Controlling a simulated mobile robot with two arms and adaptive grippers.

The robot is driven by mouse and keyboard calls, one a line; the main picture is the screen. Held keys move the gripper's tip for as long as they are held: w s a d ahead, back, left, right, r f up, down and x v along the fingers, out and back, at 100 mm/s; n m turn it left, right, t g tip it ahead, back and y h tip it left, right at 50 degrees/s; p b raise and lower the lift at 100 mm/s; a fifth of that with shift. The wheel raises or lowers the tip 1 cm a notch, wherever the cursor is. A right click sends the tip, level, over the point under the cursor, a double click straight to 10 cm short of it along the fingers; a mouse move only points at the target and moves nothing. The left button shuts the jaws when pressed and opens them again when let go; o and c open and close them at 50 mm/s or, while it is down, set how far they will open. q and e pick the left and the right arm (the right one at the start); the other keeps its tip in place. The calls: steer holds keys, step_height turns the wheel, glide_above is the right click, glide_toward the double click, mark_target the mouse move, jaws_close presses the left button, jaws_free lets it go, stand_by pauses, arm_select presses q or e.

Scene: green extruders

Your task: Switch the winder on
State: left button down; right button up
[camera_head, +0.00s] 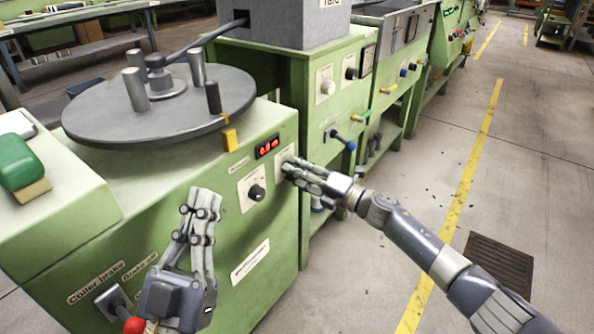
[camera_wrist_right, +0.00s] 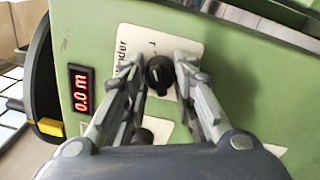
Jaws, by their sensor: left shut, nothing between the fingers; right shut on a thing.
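The winder is a green machine (camera_head: 215,250) with a flat grey turntable on top. In the right wrist view a black rotary switch (camera_wrist_right: 160,73) sits on a white plate (camera_wrist_right: 140,45) lettered "nder", partly covered by my fingers. My right gripper (camera_head: 290,167) is at that plate in the head view, and its fingers hide the switch there. In the wrist view the right gripper (camera_wrist_right: 162,75) is shut on the black switch. My left gripper (camera_head: 205,195) is shut and empty, in front of the winder's front panel.
A red digital display (camera_head: 267,147) and another black knob (camera_head: 256,193) are near the switch. A red-tipped lever (camera_head: 134,325) is beside my left gripper at the lower left. More green machines stand behind; the floor at right is open.

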steer(key=shift+w+d, duration=0.15)
steer(key=o, duration=1.1)
steer(key=v, duration=1.2)
steer(key=shift+f, duration=0.1)
